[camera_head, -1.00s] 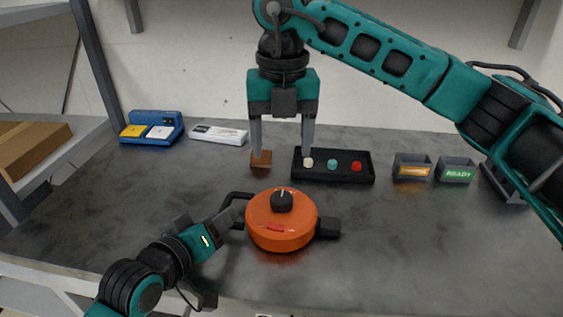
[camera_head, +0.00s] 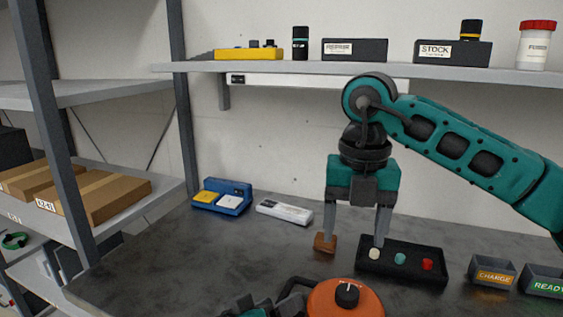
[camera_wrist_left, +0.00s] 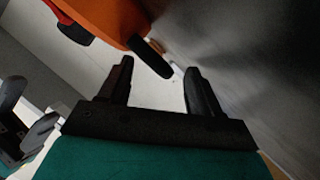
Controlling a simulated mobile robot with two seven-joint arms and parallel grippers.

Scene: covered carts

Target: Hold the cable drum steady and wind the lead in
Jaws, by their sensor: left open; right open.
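The orange cable drum (camera_head: 330,302) with a black knob (camera_head: 347,294) on top is cut off by the bottom edge of the head view. A bent black bar (camera_head: 287,290) is at its left side. In the left wrist view the drum (camera_wrist_left: 105,14) is at the top, beyond my left gripper (camera_wrist_left: 157,64), which is open with nothing between its fingers. In the head view only a bit of that gripper shows at the bottom. My right gripper (camera_head: 355,238) is open, pointing down behind the drum, between a brown block and a black tray. I cannot make out the lead.
The brown block (camera_head: 325,243) and the black tray (camera_head: 405,273) with white, green and red knobs are behind the drum. Labelled bins (camera_head: 492,272) stand to the right. A blue device (camera_head: 232,206) and white box (camera_head: 284,211) are at the back. A loaded shelf (camera_head: 370,68) hangs above.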

